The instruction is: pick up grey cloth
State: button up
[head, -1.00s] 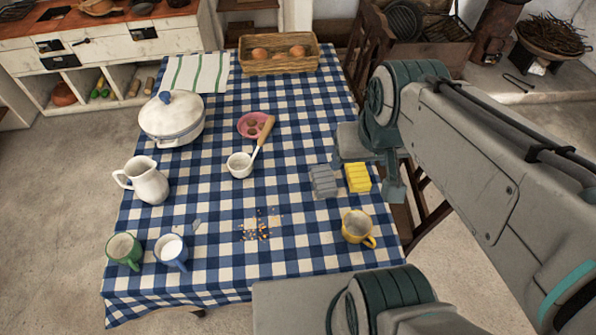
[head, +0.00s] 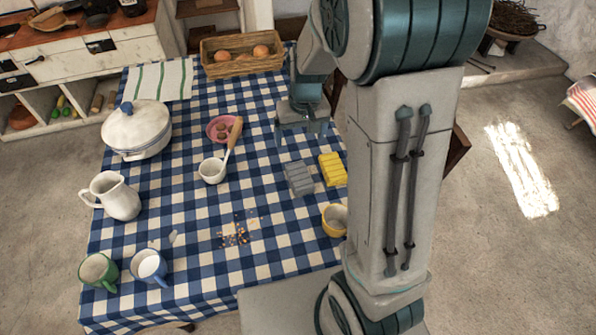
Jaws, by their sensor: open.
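The grey cloth (head: 299,178) lies folded on the blue-and-white checked tablecloth (head: 265,205), right of the table's middle. A folded yellow cloth (head: 333,169) lies close beside it on the right. My gripper (head: 302,136) is open and empty. In the picture it is just above the grey cloth, toward the far side of the table, with its fingers pointing down. Its exact height over the table is hard to tell. The grey cloth is fully in view.
A yellow mug (head: 334,220), partly behind my arm, stands near the right edge. A white ladle (head: 212,170) and a pink plate (head: 221,129) are left of the cloths. Crumbs (head: 235,235) lie in front. A bread basket (head: 243,68) is at the back.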

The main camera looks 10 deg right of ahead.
jog(key=w+f, duration=0.3)
jog(key=f, duration=0.5)
send_over(299, 175)
jog(key=shift+g+h, duration=0.3)
jog(key=shift+g, duration=0.1)
jog(key=f, duration=0.8)
jog(key=shift+s+a+f, duration=0.15)
jog(key=shift+s+f, duration=0.15)
jog(key=shift+w+f+p, duration=0.2)
jog(key=shift+f+p, duration=0.9)
jog(key=shift+f, duration=1.5)
jog(key=c, duration=1.1)
